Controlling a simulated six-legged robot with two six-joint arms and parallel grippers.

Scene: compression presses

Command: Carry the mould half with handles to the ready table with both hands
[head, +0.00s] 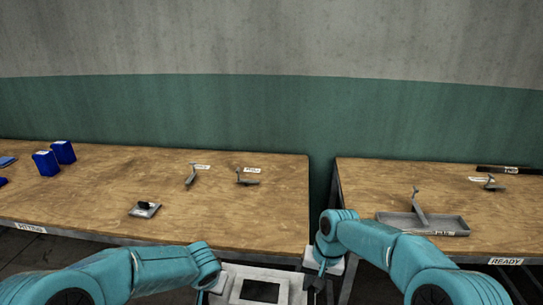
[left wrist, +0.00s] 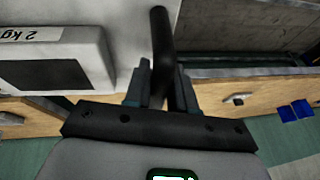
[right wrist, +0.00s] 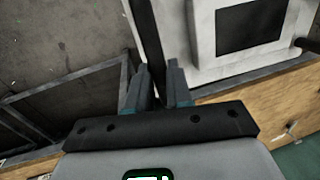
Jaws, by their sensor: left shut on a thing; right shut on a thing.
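The mould half (head: 230,272) is a pale grey block with a dark rectangular recess, low in the middle of the head view, held level in front of the gap between two tables. Its dark bar handle shows in the left wrist view (left wrist: 160,35) and the opposite one in the right wrist view (right wrist: 147,35). My left gripper (left wrist: 160,82) is shut on one handle. My right gripper (right wrist: 158,85) is shut on the other. The ready table (head: 375,178) is the wooden table at right, with a READY label (head: 505,261). The block's underside is hidden.
A grey tray (head: 390,223) with an upright tool stands on the ready table's front. A small metal part (head: 493,184) and dark bar (head: 508,170) lie behind it. The left table (head: 100,190) holds blue boxes (head: 46,163), a knobbed plate (head: 144,210) and metal pieces.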

